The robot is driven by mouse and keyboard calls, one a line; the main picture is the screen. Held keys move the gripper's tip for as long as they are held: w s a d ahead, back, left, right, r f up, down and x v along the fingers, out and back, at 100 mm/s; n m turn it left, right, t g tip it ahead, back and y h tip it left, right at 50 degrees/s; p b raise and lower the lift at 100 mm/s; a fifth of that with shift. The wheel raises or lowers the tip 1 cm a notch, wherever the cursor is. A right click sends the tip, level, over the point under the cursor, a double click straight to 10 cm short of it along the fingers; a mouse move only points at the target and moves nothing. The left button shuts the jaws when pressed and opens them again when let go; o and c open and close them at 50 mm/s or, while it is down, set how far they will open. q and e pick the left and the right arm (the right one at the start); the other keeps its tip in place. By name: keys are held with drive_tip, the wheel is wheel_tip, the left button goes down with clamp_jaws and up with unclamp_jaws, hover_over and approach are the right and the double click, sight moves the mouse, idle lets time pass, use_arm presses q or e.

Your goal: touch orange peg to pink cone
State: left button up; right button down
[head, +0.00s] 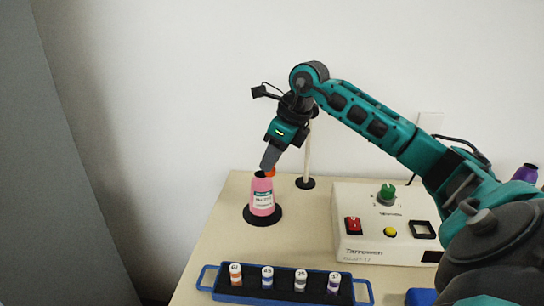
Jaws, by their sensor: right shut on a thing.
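The pink cone (262,198) stands upright on a round black base (275,219) at the left of the counter and has a pale printed label. My right gripper (269,164) points down over the cone's dark top. It is shut on the orange peg (270,172), of which only a small part shows beside the grey fingers. The peg appears right at the cone's upper end; I cannot tell whether the two touch. My left gripper is not in view.
A blue tray (208,290) with several white, colour-banded, numbered vials lies at the front. A pale rod (307,155) stands on a black base behind the cone. A cream control box (385,223) with knob and buttons is at the right, and a purple object (525,173) beyond it.

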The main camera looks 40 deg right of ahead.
drive_tip(key=shift+r+p, duration=2.3)
drive_tip(key=shift+r, duration=0.15)
